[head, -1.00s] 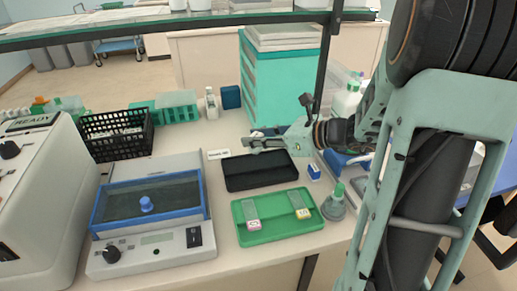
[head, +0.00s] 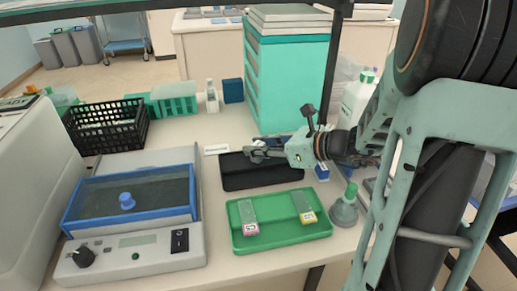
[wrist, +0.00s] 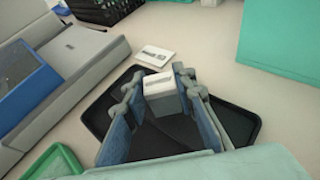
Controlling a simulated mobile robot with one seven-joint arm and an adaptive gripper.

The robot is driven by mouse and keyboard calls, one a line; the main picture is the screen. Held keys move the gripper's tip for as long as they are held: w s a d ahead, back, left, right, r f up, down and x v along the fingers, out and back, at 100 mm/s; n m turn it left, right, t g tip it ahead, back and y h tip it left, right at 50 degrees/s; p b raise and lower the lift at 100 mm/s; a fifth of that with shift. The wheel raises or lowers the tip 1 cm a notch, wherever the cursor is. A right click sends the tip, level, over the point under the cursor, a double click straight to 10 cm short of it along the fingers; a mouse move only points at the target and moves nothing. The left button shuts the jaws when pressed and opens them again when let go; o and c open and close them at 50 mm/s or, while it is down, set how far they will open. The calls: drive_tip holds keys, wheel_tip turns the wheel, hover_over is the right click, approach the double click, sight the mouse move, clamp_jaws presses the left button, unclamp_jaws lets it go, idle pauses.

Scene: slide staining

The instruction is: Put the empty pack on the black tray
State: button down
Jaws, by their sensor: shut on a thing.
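The black tray (head: 235,180) lies on the bench behind the green tray; it also shows below my gripper in the wrist view (wrist: 238,123). My gripper (head: 262,154) is over the back part of the black tray. In the wrist view my gripper (wrist: 157,84) is shut on a small white and grey pack (wrist: 159,84), held between the two fingertips. The pack is hard to make out in the head view. I cannot tell whether its underside touches the tray.
A white label card (head: 216,149) lies behind the black tray. The green tray (head: 275,236) holds two slide-like pieces. A blue-framed device (head: 130,205) is at left.

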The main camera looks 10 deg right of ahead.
drive_tip(key=c, duration=2)
unclamp_jaws()
drive_tip(key=shift+f, duration=0.15)
drive_tip(key=shift+c, duration=0.2)
drive_tip(key=o, duration=0.4)
drive_tip(key=shift+o, duration=0.2)
drive_tip(key=shift+r, duration=0.25)
drive_tip(key=shift+s+d+r, duration=0.15)
drive_tip(key=shift+s+d, duration=0.05)
drive_tip(key=shift+d, duration=0.1)
drive_tip(key=p+v, duration=0.1)
drive_tip(key=v, duration=1)
drive_tip(key=shift+s+p, duration=0.2)
drive_tip(key=shift+p, duration=0.2)
